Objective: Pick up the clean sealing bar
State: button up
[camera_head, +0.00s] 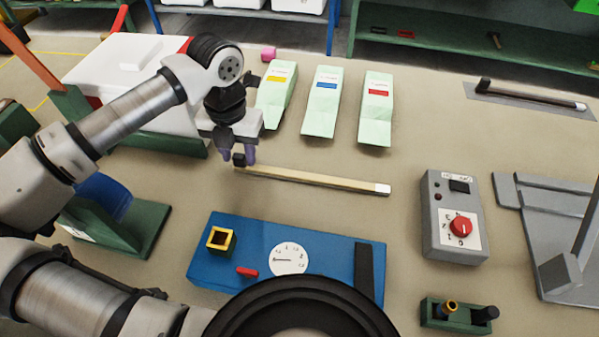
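A pale cream bar (318,180) with a white tag at its right end lies on the bench in the middle. A dark block (239,160) is at its left end. A second, darker brown bar (528,97) with a black end and a white tag lies on a grey mat at the upper right. My gripper (238,154) points down at the left end of the pale bar. Its two purple fingertips stand apart, one on each side of the dark block. I see no clear contact with the block, and the bar lies on the bench.
Three pale green packs (322,104) lie behind the bar. A blue panel (335,252) with a dial is in front. A grey control box (454,217) with a red knob, a green holder (459,314) and a grey press (559,222) stand right. A white-lidded box (125,60) is back left.

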jog(key=c, duration=0.7)
grip_shut()
jog(key=shift+r, duration=0.1)
